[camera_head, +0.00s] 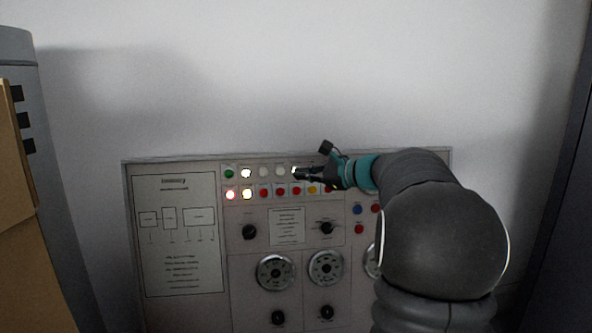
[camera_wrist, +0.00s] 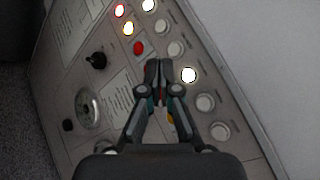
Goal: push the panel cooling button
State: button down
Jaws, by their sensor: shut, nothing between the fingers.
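The control panel (camera_head: 240,215) stands upright against the wall and carries two rows of buttons; their labels are too small to read, so I cannot tell which is the cooling button. My gripper (camera_head: 298,173) is shut and empty at the top row. Its tips cover part of a lit white button (camera_head: 294,168). In the wrist view my gripper (camera_wrist: 158,66) points at the panel, with a lit white button (camera_wrist: 188,75) just right of the tips and a red button (camera_wrist: 138,48) up and left. I cannot tell whether the tips touch the panel.
Unlit white buttons (camera_wrist: 205,102) continue along the row. Black knobs (camera_head: 249,232) and round dials (camera_head: 275,272) sit lower on the panel. A grey cabinet (camera_head: 50,150) and a brown box (camera_head: 30,230) stand at the left. A dark cabinet (camera_head: 565,200) stands at the right.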

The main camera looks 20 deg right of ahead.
jog(key=shift+w+d+f+p, duration=0.15)
jog(key=shift+w+d+p, duration=0.1)
jog(key=shift+w, duration=0.5)
jog(key=shift+w+d+f+p, duration=0.2)
jog(key=shift+w, duration=0.5)
jog(key=shift+w+d+f+p, duration=0.15)
jog(key=shift+w+d+p, duration=0.1)
jog(key=shift+w, duration=0.5)
jog(key=shift+w, duration=0.2)
jog(key=shift+w+d, duration=0.1)
jog(key=shift+w, duration=0.1)
jog(key=shift+w+d+f+p, duration=0.1)
jog(key=shift+w+f+p, duration=0.05)
jog(key=shift+w+p, duration=0.25)
dwell(0.4)
jog(key=shift+s, duration=0.2)
jog(key=shift+s+a+b, duration=0.25)
jog(key=shift+s+b, duration=0.05)
jog(key=shift+s, duration=0.3)
jog(key=shift+s+r, duration=0.1)
jog(key=shift+r, duration=0.1)
jog(key=shift+s+a+r+b, duration=0.15)
jog(key=shift+s+a+b, duration=0.1)
jog(key=shift+s, duration=0.5)
jog(key=shift+s+a+r+b, duration=0.15)
jog(key=shift+s+a+b, duration=0.1)
jog(key=shift+s, duration=0.5)
jog(key=shift+s+a+r+b, duration=0.15)
jog(key=shift+s+b, duration=0.1)
jog(key=shift+s, duration=0.5)
